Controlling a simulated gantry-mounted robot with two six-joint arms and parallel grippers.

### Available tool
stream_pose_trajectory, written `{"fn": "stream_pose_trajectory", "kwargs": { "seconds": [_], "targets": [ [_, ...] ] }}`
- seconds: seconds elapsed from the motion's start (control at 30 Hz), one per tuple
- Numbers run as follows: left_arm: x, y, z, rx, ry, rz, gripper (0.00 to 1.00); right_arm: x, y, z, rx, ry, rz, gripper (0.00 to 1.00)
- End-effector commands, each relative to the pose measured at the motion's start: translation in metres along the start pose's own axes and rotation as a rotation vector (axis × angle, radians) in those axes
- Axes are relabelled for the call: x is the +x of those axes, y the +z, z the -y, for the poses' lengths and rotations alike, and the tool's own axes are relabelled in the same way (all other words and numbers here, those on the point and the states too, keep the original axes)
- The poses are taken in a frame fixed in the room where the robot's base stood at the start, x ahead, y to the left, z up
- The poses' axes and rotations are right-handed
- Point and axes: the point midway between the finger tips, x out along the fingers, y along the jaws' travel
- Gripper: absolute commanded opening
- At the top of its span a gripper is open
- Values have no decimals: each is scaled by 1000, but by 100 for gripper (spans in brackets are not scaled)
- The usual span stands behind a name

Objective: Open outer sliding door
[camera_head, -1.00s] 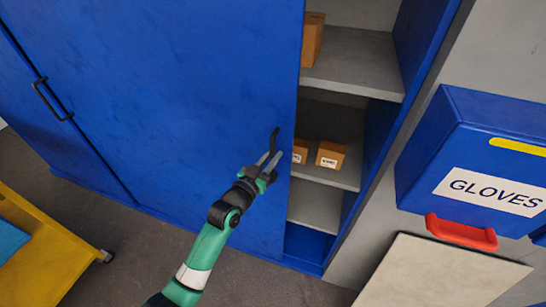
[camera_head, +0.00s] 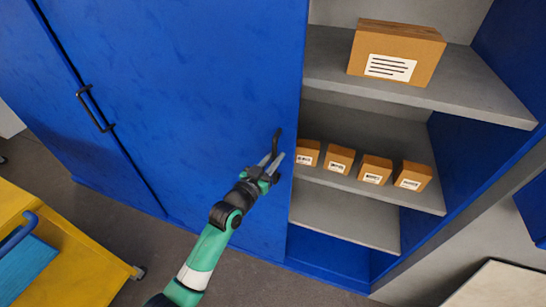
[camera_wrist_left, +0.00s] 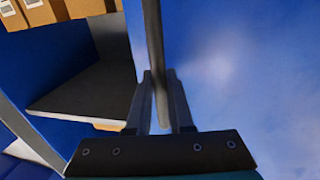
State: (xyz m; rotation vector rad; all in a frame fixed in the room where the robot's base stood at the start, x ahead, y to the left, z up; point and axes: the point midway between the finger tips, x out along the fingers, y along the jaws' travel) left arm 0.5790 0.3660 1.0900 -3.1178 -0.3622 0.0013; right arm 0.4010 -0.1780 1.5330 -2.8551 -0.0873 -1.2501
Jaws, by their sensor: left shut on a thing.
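The blue outer sliding door (camera_head: 215,105) stands partly open, with shelves showing to the right of its edge. Its black handle (camera_head: 276,143) is near that right edge. My left gripper (camera_head: 273,162) is shut on the handle. In the left wrist view the gripper's fingers (camera_wrist_left: 159,100) lie on both sides of the handle bar (camera_wrist_left: 155,50), in front of the blue door face (camera_wrist_left: 240,70). My right gripper is not in view.
Grey shelves hold a large carton (camera_head: 396,53) above and several small boxes (camera_head: 339,159) below. Another blue door panel with a black handle (camera_head: 95,108) is at the left. A yellow cart (camera_head: 85,270) stands at the lower left. Grey floor lies between cart and cabinet.

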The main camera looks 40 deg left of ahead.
Motion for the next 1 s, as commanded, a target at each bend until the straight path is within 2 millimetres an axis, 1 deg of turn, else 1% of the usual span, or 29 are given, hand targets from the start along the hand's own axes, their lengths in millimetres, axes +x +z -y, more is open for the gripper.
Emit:
{"fn": "stream_pose_trajectory", "kwargs": {
  "seconds": [0.33,0.37,0.5,0.53,0.83,0.93,1.0],
  "targets": [
    [0,0,-1,-1,2,0,0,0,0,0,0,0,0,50],
    [0,0,-1,-2,2,0,22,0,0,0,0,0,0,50],
    [0,0,-1,-2,2,0,47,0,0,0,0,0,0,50],
    [0,0,-1,-1,2,0,50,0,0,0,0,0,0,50],
    [-2,0,-1,-1,1,0,50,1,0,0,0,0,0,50],
    [-10,0,0,-1,1,1,50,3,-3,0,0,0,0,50],
    [-22,-1,0,-1,1,3,50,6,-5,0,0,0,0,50]
  ]
}}
